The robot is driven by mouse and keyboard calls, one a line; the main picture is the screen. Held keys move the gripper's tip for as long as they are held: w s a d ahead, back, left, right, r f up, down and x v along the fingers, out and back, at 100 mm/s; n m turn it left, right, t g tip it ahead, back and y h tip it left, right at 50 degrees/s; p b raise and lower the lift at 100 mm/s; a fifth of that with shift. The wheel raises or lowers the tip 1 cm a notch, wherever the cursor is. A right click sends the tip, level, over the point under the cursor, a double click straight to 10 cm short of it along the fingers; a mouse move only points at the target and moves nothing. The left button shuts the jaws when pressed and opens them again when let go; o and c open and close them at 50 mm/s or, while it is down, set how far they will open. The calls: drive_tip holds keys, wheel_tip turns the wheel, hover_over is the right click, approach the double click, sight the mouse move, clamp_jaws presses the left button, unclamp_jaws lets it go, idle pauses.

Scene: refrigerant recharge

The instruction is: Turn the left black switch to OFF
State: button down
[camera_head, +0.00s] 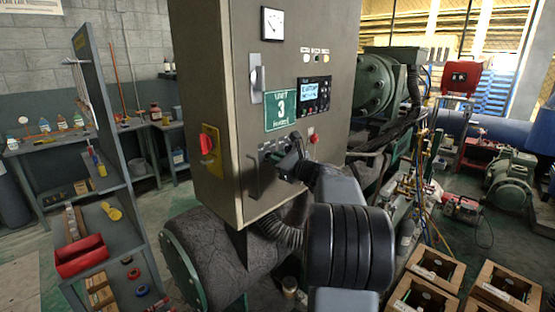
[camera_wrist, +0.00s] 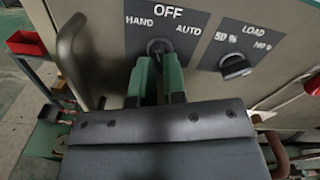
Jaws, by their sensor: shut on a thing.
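The left black switch (camera_wrist: 158,45) is on the cabinet's dark label plate, under the words HAND, OFF and AUTO in the wrist view. My gripper (camera_wrist: 160,66) has its two green fingers closed around this switch. The fingers hide most of the knob, so I cannot tell exactly which word it points to. The right black switch (camera_wrist: 235,67), under its LOAD label, stands free to the right of my gripper. In the head view my gripper (camera_head: 293,160) is at the cabinet's lower front and hides the left switch from clear sight.
The grey cabinet (camera_head: 212,100) carries a red knob (camera_head: 207,144) on its side, a green sign (camera_head: 279,112) and a small screen (camera_head: 313,95). A curved handle (camera_wrist: 72,50) stands out left of the switch. Wooden crates (camera_head: 432,265) stand on the floor at right.

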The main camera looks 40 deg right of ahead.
drive_tip(key=shift+m+p, duration=0.7)
drive_tip(key=shift+m, duration=0.1)
drive_tip(key=shift+f, duration=0.1)
drive_tip(key=shift+m+p, duration=0.7)
drive_tip(key=shift+p, duration=0.15)
drive_tip(key=c, duration=1.3)
unclamp_jaws()
drive_tip(key=shift+o, duration=0.2)
drive_tip(key=s+d+b, duration=0.1)
drive_tip(key=s, duration=0.8)
drive_tip(key=shift+d, duration=0.3)
drive_tip(key=shift+w, duration=0.1)
